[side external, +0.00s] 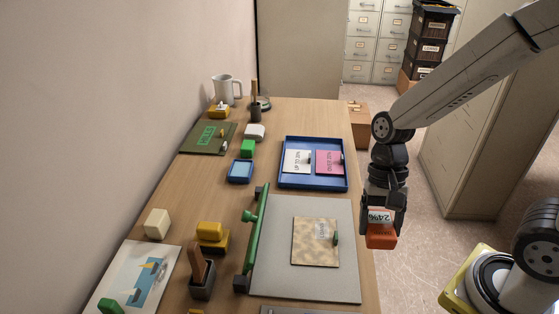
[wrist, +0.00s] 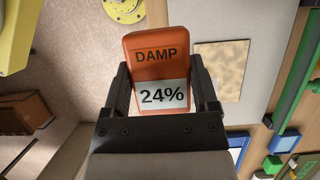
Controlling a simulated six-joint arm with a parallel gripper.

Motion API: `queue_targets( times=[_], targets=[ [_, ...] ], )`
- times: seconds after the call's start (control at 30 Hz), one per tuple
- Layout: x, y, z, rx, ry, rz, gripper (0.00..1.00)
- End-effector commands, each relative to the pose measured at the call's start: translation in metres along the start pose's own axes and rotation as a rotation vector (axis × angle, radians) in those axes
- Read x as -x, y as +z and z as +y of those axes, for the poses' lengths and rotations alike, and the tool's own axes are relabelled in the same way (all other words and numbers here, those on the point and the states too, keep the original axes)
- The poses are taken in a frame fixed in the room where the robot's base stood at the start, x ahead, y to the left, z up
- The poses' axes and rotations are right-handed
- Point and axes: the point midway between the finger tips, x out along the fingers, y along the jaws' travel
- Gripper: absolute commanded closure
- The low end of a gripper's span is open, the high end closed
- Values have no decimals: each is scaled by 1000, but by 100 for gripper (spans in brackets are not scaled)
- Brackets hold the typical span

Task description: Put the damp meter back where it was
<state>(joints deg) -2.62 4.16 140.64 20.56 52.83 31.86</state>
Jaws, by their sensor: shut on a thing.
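The damp meter (wrist: 155,52) is an orange block with the word DAMP and a white panel reading 24%. My gripper (wrist: 163,90) is shut on it, one finger on each side, in the wrist view. In the side view my gripper (side external: 382,205) holds the damp meter (side external: 381,237) in the air at the table's right edge, beside the grey board (side external: 275,275). Its lower orange end hangs below the fingers. I cannot tell its exact height.
On the grey board lie a mottled tan sheet (side external: 303,250) and a green-handled bar (side external: 254,235) along its left edge. A blue tray (side external: 313,184) behind holds a white card and a pink card. Stamps and small blocks crowd the left side. Bare wood shows left of the blue tray (side external: 262,170).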

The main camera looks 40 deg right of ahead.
Motion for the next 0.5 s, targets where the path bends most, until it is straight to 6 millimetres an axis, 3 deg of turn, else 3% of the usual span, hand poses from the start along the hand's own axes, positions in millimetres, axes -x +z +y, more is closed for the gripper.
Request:
queue_targets(
  times=[0.5],
  targets=[
    [1,5,6,0,0,0,100]
  ],
)
